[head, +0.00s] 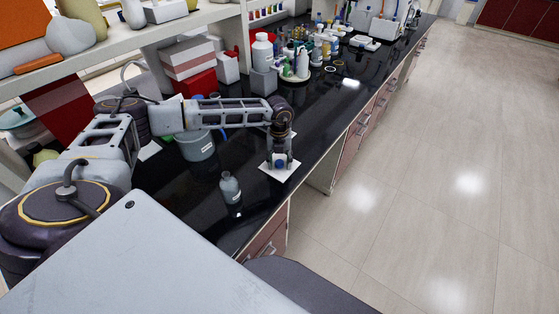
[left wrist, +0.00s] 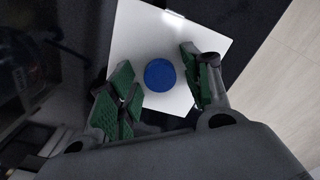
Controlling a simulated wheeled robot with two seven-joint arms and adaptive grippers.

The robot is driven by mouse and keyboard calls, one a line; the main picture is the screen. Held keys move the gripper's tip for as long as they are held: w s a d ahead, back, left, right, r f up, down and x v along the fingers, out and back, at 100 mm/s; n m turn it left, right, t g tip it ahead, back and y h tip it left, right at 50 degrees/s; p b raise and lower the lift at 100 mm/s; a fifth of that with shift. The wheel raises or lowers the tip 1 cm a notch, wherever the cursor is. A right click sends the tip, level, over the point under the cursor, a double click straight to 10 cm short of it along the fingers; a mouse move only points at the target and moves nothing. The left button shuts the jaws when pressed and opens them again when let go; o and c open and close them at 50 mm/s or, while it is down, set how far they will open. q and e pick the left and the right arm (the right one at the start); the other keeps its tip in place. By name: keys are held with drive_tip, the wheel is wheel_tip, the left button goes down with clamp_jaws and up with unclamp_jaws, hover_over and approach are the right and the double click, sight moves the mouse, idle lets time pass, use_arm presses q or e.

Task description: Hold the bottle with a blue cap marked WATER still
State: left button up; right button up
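A blue cap (head: 280,164) shows between the fingers of my left gripper (head: 281,166), over a white square plate (head: 277,176) near the counter's front edge. In the left wrist view the round blue cap (left wrist: 160,75) is seen from above against the white plate (left wrist: 140,35). The green-padded fingers of my left gripper (left wrist: 158,78) stand open on either side of it, with a gap visible at each side. The bottle body below the cap and any WATER marking are hidden. My right gripper is not in view.
A small grey labelled bottle (head: 230,187) stands on the black counter (head: 330,110), nearer to me. Several bottles crowd the counter farther back, by a white jug (head: 262,52). The floor at right is clear.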

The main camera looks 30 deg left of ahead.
sight(279, 163)
use_arm(q)
drive_tip(key=shift+r, duration=0.15)
wheel_tip(279, 163, up, 12)
drive_tip(key=b, duration=0.2)
idle(0.7)
drive_tip(key=shift+s, duration=0.1)
idle(0.7)
